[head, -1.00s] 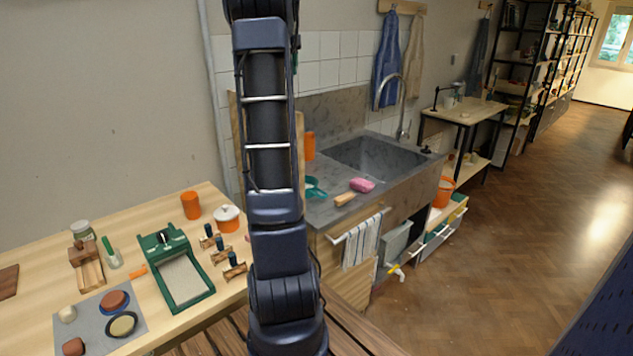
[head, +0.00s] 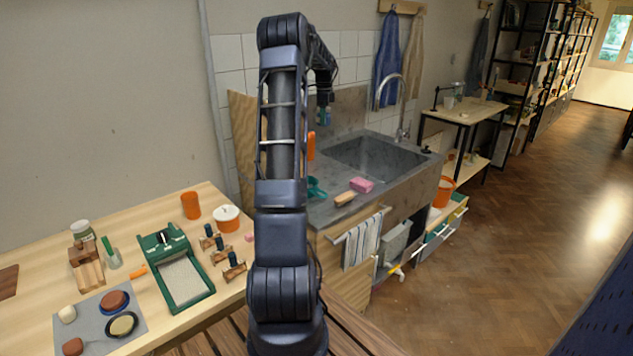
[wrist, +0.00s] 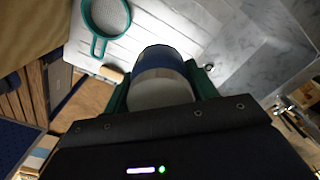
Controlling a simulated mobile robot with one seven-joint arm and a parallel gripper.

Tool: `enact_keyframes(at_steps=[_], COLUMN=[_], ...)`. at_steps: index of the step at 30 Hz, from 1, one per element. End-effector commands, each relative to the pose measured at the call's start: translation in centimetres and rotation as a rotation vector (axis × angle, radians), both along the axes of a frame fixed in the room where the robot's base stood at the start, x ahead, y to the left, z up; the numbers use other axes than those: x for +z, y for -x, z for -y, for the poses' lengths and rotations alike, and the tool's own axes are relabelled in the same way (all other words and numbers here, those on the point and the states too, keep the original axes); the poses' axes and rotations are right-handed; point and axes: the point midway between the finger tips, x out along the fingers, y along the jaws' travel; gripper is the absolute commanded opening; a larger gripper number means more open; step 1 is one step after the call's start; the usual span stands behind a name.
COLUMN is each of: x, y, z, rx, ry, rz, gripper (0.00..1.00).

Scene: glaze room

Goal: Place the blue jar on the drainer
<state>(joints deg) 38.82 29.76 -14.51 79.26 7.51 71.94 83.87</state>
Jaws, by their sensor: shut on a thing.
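My gripper (head: 325,108) is raised above the sink counter, pointing down. It is shut on the blue jar (head: 325,118), which is small and partly hidden in the head view. In the wrist view the jar (wrist: 160,72), with a blue band and a pale lower part, sits between the green fingers of my gripper (wrist: 162,85). The drainer (wrist: 150,30) is a pale ribbed surface below and beyond the jar. A green strainer (wrist: 106,18) lies on it. In the head view the drainer (head: 335,183) is left of the basin, partly hidden by my arm.
The sink basin (head: 375,157) and tap (head: 401,100) are right of the drainer. A pink sponge (head: 361,185) and a wooden brush (head: 344,198) lie near the counter's front edge. An orange cylinder (head: 311,146) stands at the back. A wooden worktable (head: 40,265) holds pottery tools.

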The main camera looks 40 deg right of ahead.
Motion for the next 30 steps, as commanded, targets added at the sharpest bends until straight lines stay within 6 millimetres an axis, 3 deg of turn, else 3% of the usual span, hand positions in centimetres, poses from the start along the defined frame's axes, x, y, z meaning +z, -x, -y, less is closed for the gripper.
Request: enact_keyframes(at_steps=[3,9,14,30], x=[-2.9,-5.4,-7.5,-18.8], y=[-0.2,-0.3,-0.3,-0.2], z=[1.3,2.3,2.4,2.4], rx=[-0.139,-0.271,-0.293,-0.291], ry=[0.0,0.0,-0.002,-0.001], rz=[-0.001,0.001,-0.001,-0.001], gripper=[0.28,0.28,0.28,0.28])
